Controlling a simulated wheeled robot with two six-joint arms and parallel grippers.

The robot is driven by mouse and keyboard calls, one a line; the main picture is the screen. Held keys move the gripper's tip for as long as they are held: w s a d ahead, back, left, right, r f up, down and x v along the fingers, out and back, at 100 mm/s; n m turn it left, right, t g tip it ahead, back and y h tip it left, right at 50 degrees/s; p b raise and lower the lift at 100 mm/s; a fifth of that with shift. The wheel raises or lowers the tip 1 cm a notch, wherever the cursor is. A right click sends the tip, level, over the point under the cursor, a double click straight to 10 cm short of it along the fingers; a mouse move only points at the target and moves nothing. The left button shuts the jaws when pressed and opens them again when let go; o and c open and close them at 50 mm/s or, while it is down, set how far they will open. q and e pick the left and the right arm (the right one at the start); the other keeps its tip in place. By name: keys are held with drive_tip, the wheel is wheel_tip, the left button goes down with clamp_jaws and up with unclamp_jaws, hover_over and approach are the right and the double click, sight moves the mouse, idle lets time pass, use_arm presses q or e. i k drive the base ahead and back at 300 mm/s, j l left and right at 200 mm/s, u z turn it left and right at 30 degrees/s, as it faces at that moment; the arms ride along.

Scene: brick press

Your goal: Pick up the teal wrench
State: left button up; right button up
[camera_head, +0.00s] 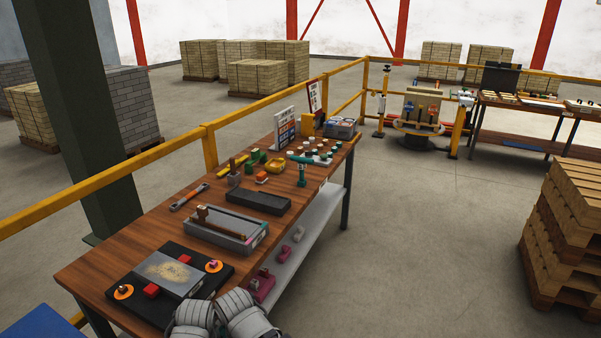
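A teal T-shaped tool (302,164) is at the right side of the wooden workbench, towards its far end. It is the clearest teal tool in view, and it is too small to tell for sure that it is the wrench. Another long tool (189,197), grey with some red, lies near the bench's left edge and looks like a wrench. Grey rounded parts of my own arms show at the bottom middle, in front of the bench's near end. Neither of my grippers can be made out, and both are far from the teal tool.
The workbench (150,229) also holds a black tray (258,201), a grey box (226,236), a black press plate with red blocks, and several small parts. A yellow rail (100,180) runs along its left. Stacked pallets (570,230) stand at the right. The floor between is clear.

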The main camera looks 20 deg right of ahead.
sight(302, 163)
drive_tip(key=z, duration=1.1)
drive_tip(key=i+z, duration=0.25)
drive_tip(key=i, duration=0.2)
drive_tip(key=i+j, duration=0.15)
drive_tip(key=i, duration=0.8)
